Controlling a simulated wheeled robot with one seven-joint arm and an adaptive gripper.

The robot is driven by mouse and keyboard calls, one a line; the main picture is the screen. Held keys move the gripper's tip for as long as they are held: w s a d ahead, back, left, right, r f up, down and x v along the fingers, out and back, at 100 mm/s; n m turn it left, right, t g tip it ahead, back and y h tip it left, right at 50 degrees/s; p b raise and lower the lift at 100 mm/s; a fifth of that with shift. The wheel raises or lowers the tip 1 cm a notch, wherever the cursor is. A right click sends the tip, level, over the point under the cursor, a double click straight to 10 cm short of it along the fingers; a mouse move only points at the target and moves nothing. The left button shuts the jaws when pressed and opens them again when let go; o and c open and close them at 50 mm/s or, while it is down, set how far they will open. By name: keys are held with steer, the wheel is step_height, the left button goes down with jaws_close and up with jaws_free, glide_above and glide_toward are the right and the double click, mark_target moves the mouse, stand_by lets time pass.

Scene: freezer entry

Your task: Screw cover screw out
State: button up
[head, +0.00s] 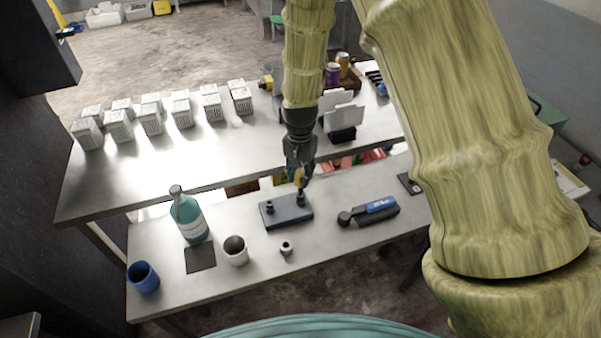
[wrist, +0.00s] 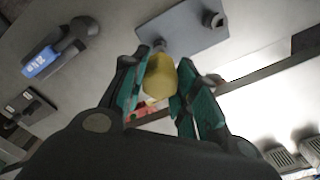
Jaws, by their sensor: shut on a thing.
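A dark grey cover plate (head: 286,214) lies on the front bench, with a dark left post (head: 269,207) and a dark right post (head: 301,197) standing up from it. My gripper (head: 300,176) points down above the right post. Its green-padded fingers (wrist: 157,85) are shut on a yellow faceted piece (wrist: 160,76). The piece lines up with a dark post on the plate (wrist: 185,30); I cannot tell whether they touch or whether the piece is the cover screw. The other post (wrist: 212,20) stands free of the fingers.
A blue-labelled tool (head: 370,212) lies right of the plate. A small grey ring (head: 286,248), white cup (head: 235,250), teal bottle (head: 188,215) and blue cup (head: 143,277) stand left and in front. White cartons (head: 150,119) line the back bench.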

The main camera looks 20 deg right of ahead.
steer(key=shift+f, duration=0.95)
stand_by(0.9)
steer(key=n, duration=0.7)
steer(key=shift+n+p, duration=0.4)
steer(key=n+p, duration=0.1)
steer(key=n, duration=0.5)
steer(key=shift+n, duration=0.4)
steer(key=n+p, duration=0.1)
steer(key=n, duration=0.3)
steer(key=shift+s+f+n+p, duration=0.1)
steer(key=shift+n+p, duration=0.2)
steer(key=shift+p, duration=0.05)
steer(key=shift+f+n, duration=0.1)
steer(key=shift+n, duration=1.2)
steer(key=o, duration=1.2)
steer(key=shift+d, duration=0.1)
